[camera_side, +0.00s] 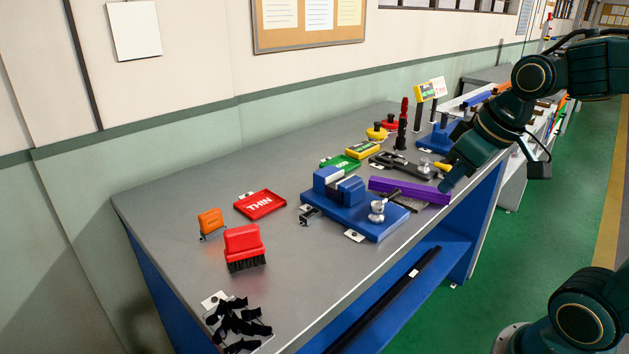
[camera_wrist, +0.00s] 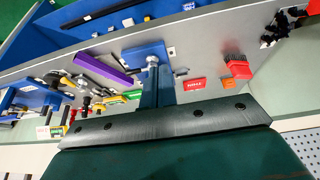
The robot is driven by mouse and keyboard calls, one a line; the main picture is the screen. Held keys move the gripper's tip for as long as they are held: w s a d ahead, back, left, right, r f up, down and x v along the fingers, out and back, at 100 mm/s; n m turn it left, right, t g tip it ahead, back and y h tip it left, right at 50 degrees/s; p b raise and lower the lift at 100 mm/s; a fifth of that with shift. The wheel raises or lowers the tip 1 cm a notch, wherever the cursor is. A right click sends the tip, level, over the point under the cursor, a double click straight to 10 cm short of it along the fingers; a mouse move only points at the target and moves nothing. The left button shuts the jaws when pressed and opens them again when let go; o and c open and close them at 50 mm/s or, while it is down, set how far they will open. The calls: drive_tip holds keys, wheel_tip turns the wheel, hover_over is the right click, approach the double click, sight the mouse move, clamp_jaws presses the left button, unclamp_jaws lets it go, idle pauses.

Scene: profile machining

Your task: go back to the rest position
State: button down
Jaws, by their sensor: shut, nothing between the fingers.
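My gripper (camera_side: 446,184) is shut and empty. In the side view it hangs over the front edge of the grey workbench (camera_side: 165,206), close to the right end of a purple bar (camera_side: 408,191). I cannot tell if it is above the bar or in front of it. In the wrist view the closed fingers (camera_wrist: 157,82) overlap the blue vise (camera_wrist: 149,53) behind them. The vise (camera_side: 338,212) stands on the bench left of my gripper, with a purple bar beside it, also seen in the wrist view (camera_wrist: 102,70).
Green (camera_side: 342,163) and yellow (camera_side: 363,149) trays and upright posts stand behind. The green aisle floor (camera_side: 566,190) is clear.

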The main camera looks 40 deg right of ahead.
drive_tip(key=s+a, duration=0.4)
drive_tip(key=s, duration=0.2)
drive_tip(key=shift+s+a+t+y, duration=0.2)
drive_tip(key=shift+s+t+y, duration=0.1)
drive_tip(key=shift+s, duration=0.05)
drive_tip(key=shift+r, duration=0.1)
idle(1.0)
